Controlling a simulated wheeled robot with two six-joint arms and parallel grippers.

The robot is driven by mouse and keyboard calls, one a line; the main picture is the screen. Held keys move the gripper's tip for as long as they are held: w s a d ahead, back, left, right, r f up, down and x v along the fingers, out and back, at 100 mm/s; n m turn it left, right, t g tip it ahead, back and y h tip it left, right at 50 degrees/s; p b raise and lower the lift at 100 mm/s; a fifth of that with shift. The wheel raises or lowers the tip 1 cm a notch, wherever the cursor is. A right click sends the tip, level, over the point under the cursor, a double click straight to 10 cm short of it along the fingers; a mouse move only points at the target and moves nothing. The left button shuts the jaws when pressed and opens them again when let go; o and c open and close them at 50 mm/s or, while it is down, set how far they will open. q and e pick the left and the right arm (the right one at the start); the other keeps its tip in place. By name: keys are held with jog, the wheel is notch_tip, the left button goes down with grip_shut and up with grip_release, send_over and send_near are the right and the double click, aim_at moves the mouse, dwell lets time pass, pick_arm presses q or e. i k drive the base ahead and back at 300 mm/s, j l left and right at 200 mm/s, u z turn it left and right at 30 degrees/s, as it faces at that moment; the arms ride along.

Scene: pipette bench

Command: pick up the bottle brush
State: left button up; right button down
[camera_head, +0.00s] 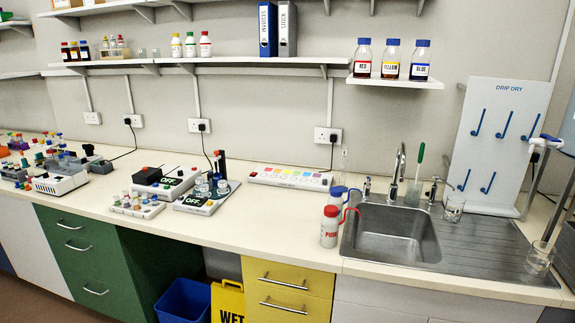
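A slim upright tool with a green handle (420,154) and a pale lower part (413,191) stands behind the sink, just right of the tall tap; it looks like the bottle brush. Its handle points up and leans slightly right. Its lower end is at the back rim of the sink, and I cannot tell what holds it there. Neither of my grippers shows in the head view.
The steel sink (390,237) has a tall curved tap (397,172) close to the brush. Red-capped (329,227) and blue-capped wash bottles stand left of it. A glass beaker (454,209) and the drip-dry board (506,125) stand to the right. The counter's middle front is clear.

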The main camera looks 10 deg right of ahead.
aim_at(420, 156)
jog(key=k+j+z, duration=0.1)
jog(key=z, duration=1.35)
jog(key=i+j, duration=0.4)
jog(key=i, duration=0.2)
jog(key=i+j, duration=0.45)
jog(key=i, duration=0.2)
jog(key=i+l+u, duration=0.15)
jog(key=l+u, duration=0.2)
jog(key=i+l+u, duration=0.15)
jog(key=l+u, duration=0.5)
jog(key=i, duration=0.05)
